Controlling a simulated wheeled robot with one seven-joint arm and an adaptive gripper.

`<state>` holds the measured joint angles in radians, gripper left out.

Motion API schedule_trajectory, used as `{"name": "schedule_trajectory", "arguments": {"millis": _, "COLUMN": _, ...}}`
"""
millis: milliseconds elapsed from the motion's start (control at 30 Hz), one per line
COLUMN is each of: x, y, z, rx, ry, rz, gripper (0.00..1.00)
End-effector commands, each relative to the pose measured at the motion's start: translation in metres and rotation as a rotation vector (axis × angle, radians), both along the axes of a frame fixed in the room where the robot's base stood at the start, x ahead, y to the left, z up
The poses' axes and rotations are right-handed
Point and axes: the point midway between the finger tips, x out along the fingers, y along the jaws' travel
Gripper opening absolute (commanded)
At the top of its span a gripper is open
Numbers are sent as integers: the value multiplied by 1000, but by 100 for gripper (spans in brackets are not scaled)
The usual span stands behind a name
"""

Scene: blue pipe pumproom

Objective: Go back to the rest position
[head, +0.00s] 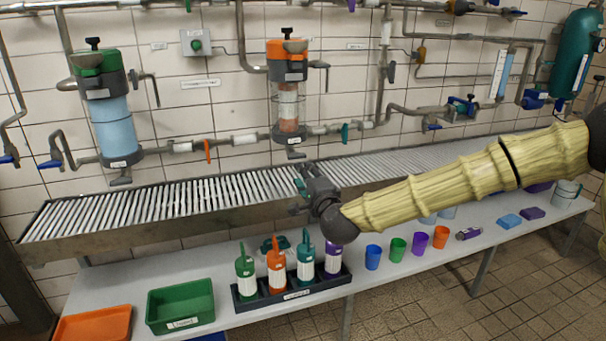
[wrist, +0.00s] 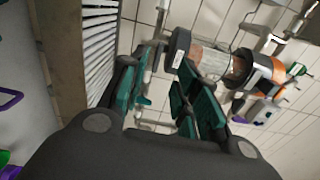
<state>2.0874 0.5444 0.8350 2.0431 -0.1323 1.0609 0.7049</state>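My gripper (head: 301,187) is in front of the slatted metal trough, below the orange-topped filter, at the end of my arm reaching in from the right. In the wrist view its two teal-padded fingers (wrist: 162,82) stand apart with nothing between them. The orange-topped filter (head: 288,88) hangs on the wall beyond the fingers, and it also shows in the wrist view (wrist: 215,62). I see no contact between the fingers and the filter.
The slatted trough (head: 130,215) runs along the wall. On the grey bench (head: 390,285) below stand several bottles in a black rack (head: 292,291), coloured cups (head: 398,249), a green bin (head: 181,307) and an orange tray (head: 93,326). A green-topped filter (head: 108,110) hangs at left.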

Motion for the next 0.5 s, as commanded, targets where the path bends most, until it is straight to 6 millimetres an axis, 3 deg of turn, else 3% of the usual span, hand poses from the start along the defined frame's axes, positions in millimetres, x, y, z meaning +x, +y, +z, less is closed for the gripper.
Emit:
{"name": "schedule_trajectory", "arguments": {"millis": 300, "x": -2, "y": 1, "z": -6, "rx": -10, "ry": 7, "rz": 3, "gripper": 31}}
{"name": "schedule_trajectory", "arguments": {"millis": 367, "x": -5, "y": 3, "z": -18, "rx": -28, "ry": 21, "rz": 12, "gripper": 31}}
{"name": "schedule_trajectory", "arguments": {"millis": 500, "x": -25, "y": 13, "z": -73, "rx": -120, "ry": 86, "rz": 53, "gripper": 31}}
